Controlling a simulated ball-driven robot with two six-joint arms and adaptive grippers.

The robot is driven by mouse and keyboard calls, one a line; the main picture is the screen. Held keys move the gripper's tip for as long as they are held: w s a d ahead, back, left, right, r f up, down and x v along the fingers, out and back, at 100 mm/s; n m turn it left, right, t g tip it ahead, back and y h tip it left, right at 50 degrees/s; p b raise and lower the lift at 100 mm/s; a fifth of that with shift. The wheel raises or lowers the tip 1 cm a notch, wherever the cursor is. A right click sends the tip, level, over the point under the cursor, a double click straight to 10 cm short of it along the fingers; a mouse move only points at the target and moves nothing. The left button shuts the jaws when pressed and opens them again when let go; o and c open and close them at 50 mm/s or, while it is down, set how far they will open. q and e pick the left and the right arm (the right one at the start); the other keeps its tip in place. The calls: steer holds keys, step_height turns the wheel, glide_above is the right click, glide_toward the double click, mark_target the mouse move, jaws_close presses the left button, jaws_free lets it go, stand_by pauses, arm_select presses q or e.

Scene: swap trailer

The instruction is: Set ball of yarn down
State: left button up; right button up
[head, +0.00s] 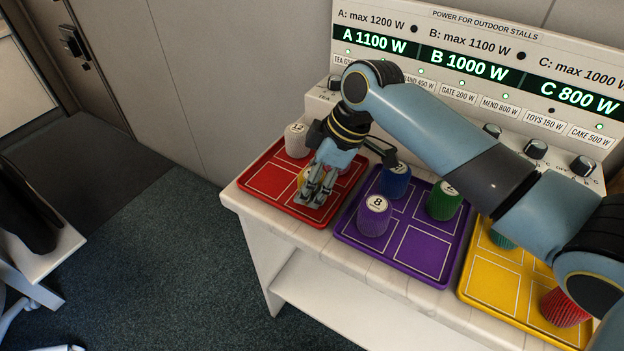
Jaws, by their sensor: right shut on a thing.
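My right gripper (316,190) points down over the front of the red tray (272,183), on the left of the white bench. It is shut on a small yellowish thing (301,179), mostly hidden behind the fingers, which I take to be the ball of yarn. The thing is low over the tray; I cannot tell whether it touches it. A white ribbed cylinder (297,143) with a numbered top stands at the back of the same tray. My left gripper is not in view.
The purple tray (406,262) holds purple (374,220), blue (395,185) and green (443,205) numbered cylinders; its front right square is bare. The yellow tray (492,288) holds a red ribbed thing (563,308). A panel with knobs and displays (470,60) stands behind.

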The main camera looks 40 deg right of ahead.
steer(key=shift+f, duration=0.15)
steer(key=o, duration=1.1)
steer(key=shift+o, duration=0.2)
steer(key=v, duration=1.2)
